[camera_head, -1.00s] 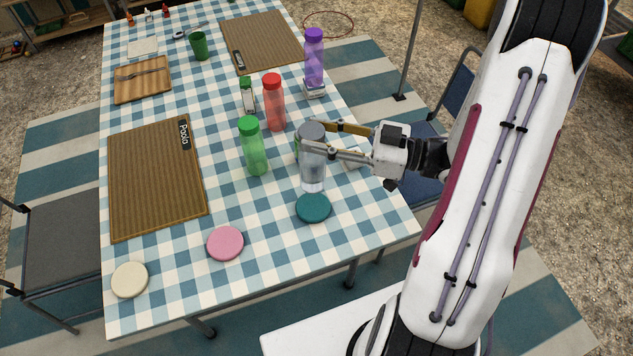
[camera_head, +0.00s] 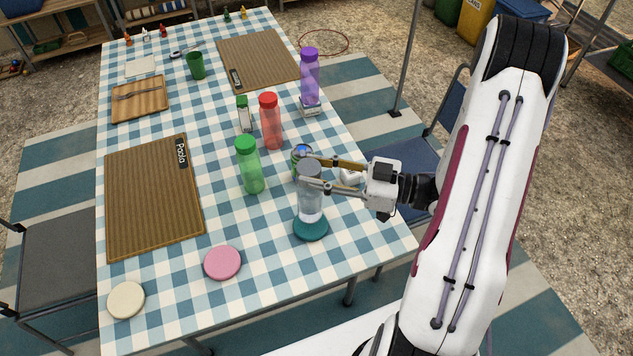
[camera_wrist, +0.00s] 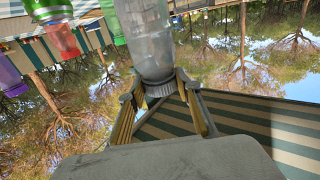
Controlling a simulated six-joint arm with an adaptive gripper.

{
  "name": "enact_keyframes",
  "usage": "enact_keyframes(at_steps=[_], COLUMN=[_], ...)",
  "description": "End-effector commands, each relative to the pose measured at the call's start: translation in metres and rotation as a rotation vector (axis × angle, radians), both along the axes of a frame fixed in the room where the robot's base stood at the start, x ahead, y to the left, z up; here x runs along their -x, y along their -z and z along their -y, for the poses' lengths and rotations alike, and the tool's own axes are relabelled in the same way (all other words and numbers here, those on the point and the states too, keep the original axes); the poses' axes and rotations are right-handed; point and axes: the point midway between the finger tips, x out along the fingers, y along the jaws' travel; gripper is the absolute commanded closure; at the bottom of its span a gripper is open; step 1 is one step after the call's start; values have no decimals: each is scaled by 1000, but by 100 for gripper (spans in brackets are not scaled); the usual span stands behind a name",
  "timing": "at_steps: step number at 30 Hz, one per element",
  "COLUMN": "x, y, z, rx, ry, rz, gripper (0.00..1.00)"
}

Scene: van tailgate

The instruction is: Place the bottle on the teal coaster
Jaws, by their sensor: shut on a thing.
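The clear grey bottle (camera_head: 311,204) with a grey cap is upright in my gripper (camera_head: 309,172), whose fingers close around its upper part. The bottle's base overlaps the teal coaster (camera_head: 311,231) in the head view; I cannot tell whether it touches it or hovers just above. The coaster lies near the right front edge of the table. In the wrist view the bottle (camera_wrist: 150,40) sits between the yellow-sided fingers (camera_wrist: 158,90); the coaster is not recognisable there.
A green bottle (camera_head: 250,170), red bottle (camera_head: 270,125) and purple bottle (camera_head: 310,75) stand behind. A can (camera_head: 301,152) is close behind the held bottle. A pink coaster (camera_head: 222,262) and cream coaster (camera_head: 126,300) lie left. Checked cloth around the teal coaster is clear.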

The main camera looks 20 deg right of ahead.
Motion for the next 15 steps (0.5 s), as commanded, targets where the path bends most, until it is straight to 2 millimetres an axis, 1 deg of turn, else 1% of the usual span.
enact_keyframes(at_steps=[3,7,15], x=[0,0,0], y=[1,7,30], z=[0,0,0], rx=[-1,-2,-3], ry=[0,0,0], rz=[1,-1,-2], gripper=[100,100,100])
